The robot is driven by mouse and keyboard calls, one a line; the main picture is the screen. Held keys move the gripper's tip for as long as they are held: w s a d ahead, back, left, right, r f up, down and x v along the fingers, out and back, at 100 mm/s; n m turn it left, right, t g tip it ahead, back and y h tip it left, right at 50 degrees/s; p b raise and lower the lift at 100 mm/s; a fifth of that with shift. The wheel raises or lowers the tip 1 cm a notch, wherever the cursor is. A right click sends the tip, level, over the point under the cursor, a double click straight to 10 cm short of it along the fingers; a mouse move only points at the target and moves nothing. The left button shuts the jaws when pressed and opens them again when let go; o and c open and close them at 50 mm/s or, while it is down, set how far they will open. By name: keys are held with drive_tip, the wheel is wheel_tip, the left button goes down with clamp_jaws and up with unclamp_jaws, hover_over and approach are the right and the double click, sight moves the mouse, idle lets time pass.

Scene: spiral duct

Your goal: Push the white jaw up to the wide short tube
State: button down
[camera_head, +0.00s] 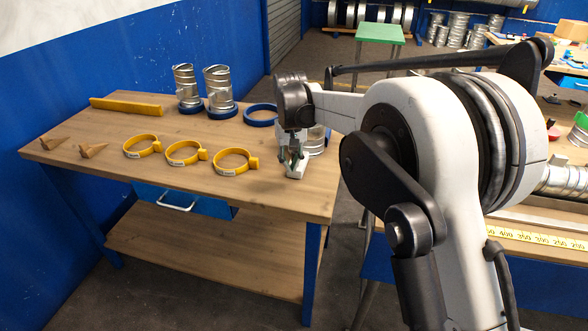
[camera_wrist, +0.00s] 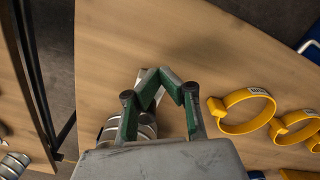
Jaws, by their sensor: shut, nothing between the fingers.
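The white jaw (camera_head: 297,170) is a small pale block on the wooden table, just under my gripper (camera_head: 291,158). In the wrist view a pale strip of the white jaw (camera_wrist: 141,75) shows beside my green-padded fingers (camera_wrist: 172,80), which partly cover it. The wide short tube (camera_head: 317,141) is ribbed silver metal and stands right behind my gripper, partly hidden by it. In the wrist view the tube (camera_wrist: 147,126) shows partly behind the left finger. My gripper is shut and empty, low over the table. I cannot tell whether the jaw touches the tube.
Three yellow clamp rings (camera_head: 183,153) lie left of my gripper. A blue ring (camera_head: 260,115) and two silver tubes on blue bases (camera_head: 219,91) stand further back. A yellow bar (camera_head: 126,106) and two wooden wedges (camera_head: 92,150) lie at the left. The table front (camera_head: 235,196) is clear.

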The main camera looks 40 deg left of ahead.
wheel_tip(320, 180, up, 8)
drive_tip(key=p, duration=0.3)
drive_tip(key=shift+r, duration=0.2)
idle(0.5)
drive_tip(key=w+d+r+m+t+y, duration=0.15)
drive_tip(key=d+r, duration=0.25)
drive_tip(key=d, duration=0.4)
drive_tip(key=w+d+r+m+h, duration=0.1)
drive_tip(key=w+d+r, duration=0.1)
drive_tip(key=d+r, duration=0.5)
drive_tip(key=s+d+r+m+t+b, duration=0.1)
drive_tip(key=s+d, duration=0.1)
drive_tip(key=d, duration=0.8)
drive_tip(key=s+d+r+m+t, duration=0.1)
drive_tip(key=d, duration=0.9)
drive_tip(key=s+d+m+t+b, duration=0.1)
drive_tip(key=s+d, duration=0.3)
drive_tip(key=d, duration=0.4)
drive_tip(key=s+d+m, duration=0.2)
drive_tip(key=s+d, duration=0.3)
drive_tip(key=d, duration=0.3)
drive_tip(key=s+d+f+m+t+b, duration=0.1)
drive_tip(key=s+d+f+m+t, duration=0.1)
drive_tip(key=s+d+f, duration=0.6)
drive_tip(key=s+d, duration=0.3)
drive_tip(key=shift+s+f+t, duration=0.35)
